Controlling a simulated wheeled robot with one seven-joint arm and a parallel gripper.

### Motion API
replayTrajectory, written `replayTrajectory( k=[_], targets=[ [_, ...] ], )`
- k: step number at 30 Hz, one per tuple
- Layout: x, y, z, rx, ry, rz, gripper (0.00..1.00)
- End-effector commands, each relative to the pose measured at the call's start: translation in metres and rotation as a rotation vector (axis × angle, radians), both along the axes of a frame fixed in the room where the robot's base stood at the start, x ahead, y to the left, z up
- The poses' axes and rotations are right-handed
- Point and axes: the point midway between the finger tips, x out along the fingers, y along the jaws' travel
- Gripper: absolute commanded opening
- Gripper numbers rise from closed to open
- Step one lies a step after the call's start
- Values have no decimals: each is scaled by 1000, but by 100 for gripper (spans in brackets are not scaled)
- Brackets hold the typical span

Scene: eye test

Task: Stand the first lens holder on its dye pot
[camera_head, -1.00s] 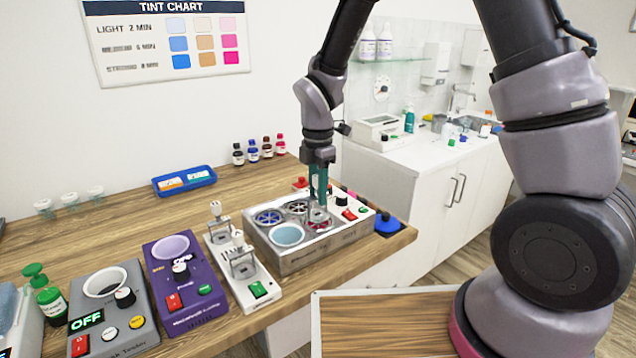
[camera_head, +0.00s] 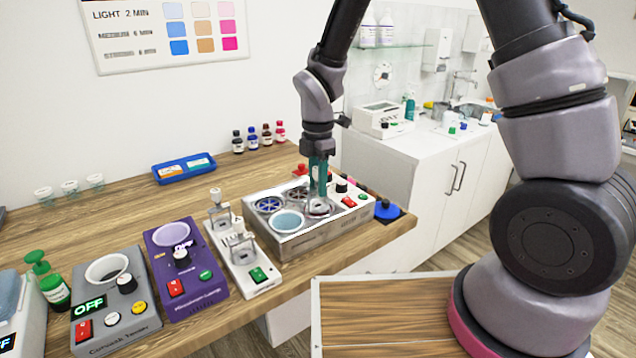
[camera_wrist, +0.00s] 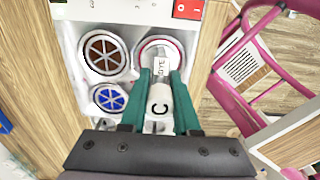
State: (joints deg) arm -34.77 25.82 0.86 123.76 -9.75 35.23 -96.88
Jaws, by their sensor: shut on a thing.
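In the wrist view my gripper (camera_wrist: 160,82) is shut on a white lens holder (camera_wrist: 160,100) marked "C". The holder's far end, near the letters "DYE", overlaps the pink-ringed dye pot (camera_wrist: 148,45). Its lower part is largely hidden, so I cannot tell whether it touches the pot.
The tinting unit (camera_head: 300,240) also has blue (camera_head: 269,205) and brown (camera_wrist: 105,53) spoked pots and a pale blue pot (camera_head: 287,221). A white stand (camera_head: 262,287) with metal clips is to its left.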

Motion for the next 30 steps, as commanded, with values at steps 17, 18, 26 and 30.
replayTrajectory(
  k=[17,18,26,30],
  targets=[
    [0,0,-5,0,0,0,65],
    [0,0,-5,0,0,0,65],
    [0,0,-5,0,0,0,85],
    [0,0,-5,0,0,0,85]
  ],
)
